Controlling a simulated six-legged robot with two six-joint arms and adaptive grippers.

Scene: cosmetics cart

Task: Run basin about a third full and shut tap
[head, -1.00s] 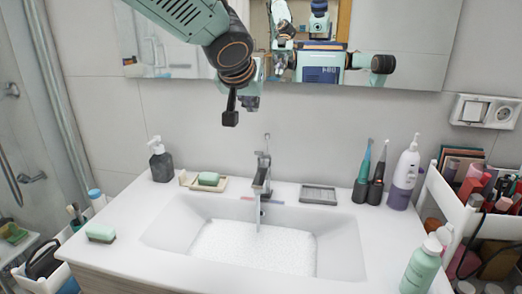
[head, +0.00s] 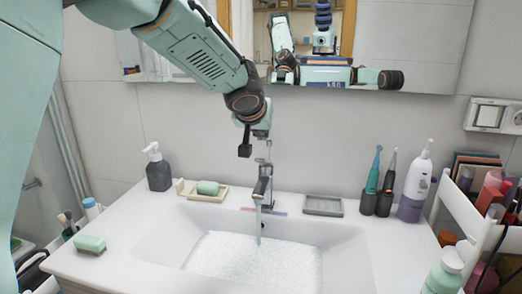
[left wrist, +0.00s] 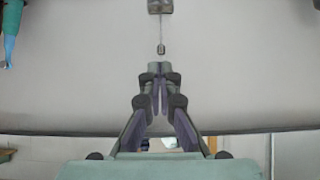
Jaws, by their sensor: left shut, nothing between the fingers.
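The metal tap (head: 263,183) stands behind the basin, its thin lever pointing up. It also shows at the top of the left wrist view (left wrist: 160,7), with the lever tip (left wrist: 161,48) toward my fingers. A stream of water (head: 258,228) runs from the spout into the white basin (head: 345,258). Pale, rippled water (head: 250,264) covers the basin floor, below the rim. My left gripper (head: 262,132) is just above the lever; in the left wrist view its fingers (left wrist: 160,70) are shut and empty, with a small gap to the lever tip. My right gripper is not in view.
A soap dish (head: 220,194) and dark pump bottle (head: 158,170) stand left of the tap. A grey tray (head: 323,206), two electric toothbrushes (head: 370,198) and a white-purple bottle (head: 414,186) stand right. A mirror (head: 410,45) hangs behind my arm. A cart (head: 450,205) stands at the right.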

